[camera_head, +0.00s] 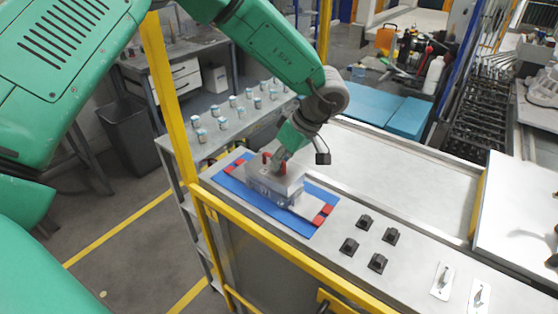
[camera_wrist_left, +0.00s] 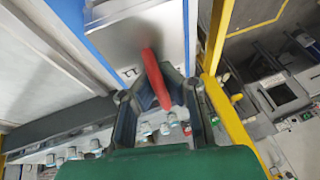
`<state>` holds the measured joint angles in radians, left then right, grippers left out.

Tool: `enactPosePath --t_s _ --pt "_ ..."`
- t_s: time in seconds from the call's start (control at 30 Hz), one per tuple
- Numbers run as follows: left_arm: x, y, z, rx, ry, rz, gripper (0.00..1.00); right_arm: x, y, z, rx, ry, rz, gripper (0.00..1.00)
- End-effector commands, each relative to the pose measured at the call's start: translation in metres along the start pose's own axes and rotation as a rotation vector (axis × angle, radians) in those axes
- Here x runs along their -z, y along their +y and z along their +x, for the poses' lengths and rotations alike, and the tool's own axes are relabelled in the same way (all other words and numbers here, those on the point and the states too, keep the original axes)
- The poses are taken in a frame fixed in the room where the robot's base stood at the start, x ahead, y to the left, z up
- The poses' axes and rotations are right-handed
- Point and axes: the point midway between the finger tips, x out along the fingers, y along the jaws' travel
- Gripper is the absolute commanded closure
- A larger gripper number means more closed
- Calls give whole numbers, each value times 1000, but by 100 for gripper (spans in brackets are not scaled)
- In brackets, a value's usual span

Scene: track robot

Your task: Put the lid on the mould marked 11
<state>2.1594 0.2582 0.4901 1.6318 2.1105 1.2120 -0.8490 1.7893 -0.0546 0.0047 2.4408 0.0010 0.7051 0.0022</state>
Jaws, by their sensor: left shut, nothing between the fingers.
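The grey metal mould (camera_head: 272,190), with dark marks like 11 on its front face, sits on a blue mat (camera_head: 232,184). Red handles (camera_head: 281,169) stand up on its top; I cannot tell the lid and mould body apart clearly. My left gripper (camera_head: 283,157) is right at the top of the mould by the handles, shut with nothing held. In the left wrist view a red handle (camera_wrist_left: 155,80) shows in front of the gripper (camera_wrist_left: 160,95), beside the grey metal top (camera_wrist_left: 140,35). My right gripper is not in view.
Several black knobs (camera_head: 364,222) stand on the bench right of the mat. A yellow rail (camera_head: 270,238) runs along the front edge and a yellow post (camera_head: 170,90) stands left. Several small jars (camera_head: 222,123) stand on a shelf behind. The grey surface (camera_head: 400,170) behind is clear.

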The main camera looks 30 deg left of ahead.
Motion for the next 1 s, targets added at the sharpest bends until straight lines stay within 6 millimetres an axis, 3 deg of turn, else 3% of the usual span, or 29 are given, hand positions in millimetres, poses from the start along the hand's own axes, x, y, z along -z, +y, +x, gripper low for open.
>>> enactPosePath --t_s 0.43,0.47,0.53,0.57,0.87,1.0 --pt "-4 2 10 -1 -1 -1 100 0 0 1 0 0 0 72" --pt "-4 2 10 -1 -1 -1 98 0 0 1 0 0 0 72" --pt "-4 2 9 -1 -1 -1 74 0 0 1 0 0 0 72" --pt "-4 2 9 -1 -1 -1 71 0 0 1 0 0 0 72" --pt "-5 3 10 1 -2 0 71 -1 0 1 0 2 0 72" --pt "-5 4 -2 -3 -2 -1 71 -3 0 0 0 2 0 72"
